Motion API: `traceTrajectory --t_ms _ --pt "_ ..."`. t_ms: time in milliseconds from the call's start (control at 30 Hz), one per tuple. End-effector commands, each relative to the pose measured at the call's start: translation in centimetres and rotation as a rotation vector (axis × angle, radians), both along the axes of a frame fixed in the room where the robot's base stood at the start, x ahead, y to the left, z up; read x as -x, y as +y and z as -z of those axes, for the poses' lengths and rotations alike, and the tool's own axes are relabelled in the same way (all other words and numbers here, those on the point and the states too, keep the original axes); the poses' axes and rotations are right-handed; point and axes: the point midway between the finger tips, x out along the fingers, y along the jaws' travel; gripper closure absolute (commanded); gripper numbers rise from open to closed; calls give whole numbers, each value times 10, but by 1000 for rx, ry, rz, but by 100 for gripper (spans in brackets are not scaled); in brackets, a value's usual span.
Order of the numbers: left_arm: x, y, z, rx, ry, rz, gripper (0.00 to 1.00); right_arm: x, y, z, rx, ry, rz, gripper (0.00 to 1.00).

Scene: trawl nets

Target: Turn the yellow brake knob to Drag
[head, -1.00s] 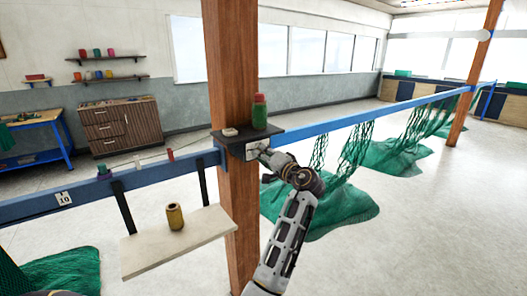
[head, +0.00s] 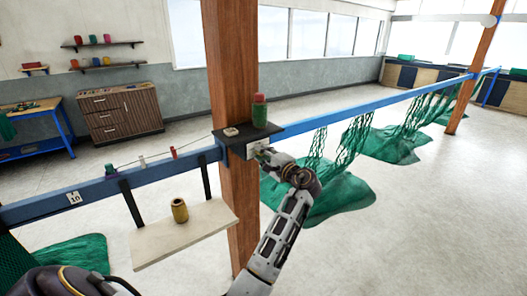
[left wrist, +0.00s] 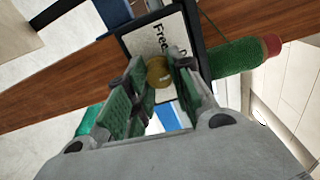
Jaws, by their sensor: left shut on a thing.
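The yellow brake knob (left wrist: 158,72) is a small round knob on a white plate (left wrist: 160,42) in a dark frame. The plate carries the word "Free" and part of another letter at its edge; the rest of the lettering is hidden. My left gripper (left wrist: 159,80) has its green-padded fingers on either side of the knob and is shut on it. In the head view my left gripper (head: 266,156) is at the white plate (head: 257,147) under the dark shelf on the wooden post; the knob is hidden there. My right gripper is not in view.
A green twine spool (head: 260,110) stands on the small dark shelf (head: 232,140) above the plate. A blue rail (head: 370,108) with green nets (head: 330,200) runs past the wooden post (head: 243,220). A yellowish spool (head: 180,210) stands on a pale board (head: 190,238) at left.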

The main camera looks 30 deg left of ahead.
Motion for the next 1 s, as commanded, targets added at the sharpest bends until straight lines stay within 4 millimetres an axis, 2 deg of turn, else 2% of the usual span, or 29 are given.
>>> traceTrajectory --t_ms 233,700,733,900,1000 --pt "-1 -1 0 -24 60 3 100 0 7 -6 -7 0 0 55" --pt "-1 -1 1 -29 70 2 100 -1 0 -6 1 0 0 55" --pt "-1 -1 1 -29 70 2 73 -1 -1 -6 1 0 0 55" --pt "0 -1 1 -29 70 2 54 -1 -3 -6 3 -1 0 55" --pt "0 0 1 -28 70 1 54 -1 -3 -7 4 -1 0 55"
